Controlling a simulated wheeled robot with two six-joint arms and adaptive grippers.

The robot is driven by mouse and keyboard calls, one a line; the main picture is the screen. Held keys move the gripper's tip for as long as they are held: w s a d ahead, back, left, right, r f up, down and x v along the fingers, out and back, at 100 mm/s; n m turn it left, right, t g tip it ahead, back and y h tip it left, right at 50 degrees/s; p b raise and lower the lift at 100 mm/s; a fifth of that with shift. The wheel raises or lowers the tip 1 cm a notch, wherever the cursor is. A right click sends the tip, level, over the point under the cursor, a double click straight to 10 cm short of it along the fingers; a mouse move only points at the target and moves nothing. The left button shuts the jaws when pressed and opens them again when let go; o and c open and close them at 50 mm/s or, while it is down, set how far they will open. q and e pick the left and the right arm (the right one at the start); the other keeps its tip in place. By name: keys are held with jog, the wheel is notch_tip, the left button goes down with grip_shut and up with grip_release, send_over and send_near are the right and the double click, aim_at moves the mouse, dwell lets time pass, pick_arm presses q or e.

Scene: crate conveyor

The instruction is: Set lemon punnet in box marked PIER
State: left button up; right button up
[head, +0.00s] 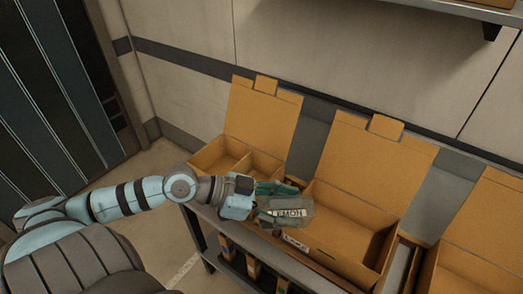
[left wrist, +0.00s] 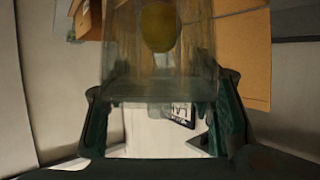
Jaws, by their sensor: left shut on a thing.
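My left gripper (head: 277,190) is shut on the lemon punnet (head: 298,219), a greyish see-through container with a white label ending in "EMON". I hold it over the front left corner of the middle cardboard box (head: 345,204), whose lid stands open. In the left wrist view the punnet (left wrist: 158,70) fills the space between my fingers (left wrist: 162,105), with a yellow lemon inside. My right gripper is not in view.
A divided open box (head: 212,155) stands to the left and another open box (head: 475,267) to the right, all on a grey table (head: 205,222). Their raised lids stand near the wall. A shelf (head: 440,10) juts from the wall at upper right. The middle box's visible interior looks empty.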

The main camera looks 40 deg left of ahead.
pick_arm(q)
jog(key=w+a+r+n+t+y, duration=0.5)
jog(key=w+a+r+n+y, duration=0.6)
jog(key=a+r, duration=0.4)
notch_tip(320, 180, down, 19)
jog(key=b, duration=0.4)
jog(key=shift+w+a+m+b, duration=0.2)
jog(key=shift+a+m+b, duration=0.05)
jog(key=shift+m+b, duration=0.15)
jog(key=shift+f, duration=0.15)
jog(key=shift+f, duration=0.55)
jog(key=o, duration=1.1)
jog(key=shift+o, duration=0.2)
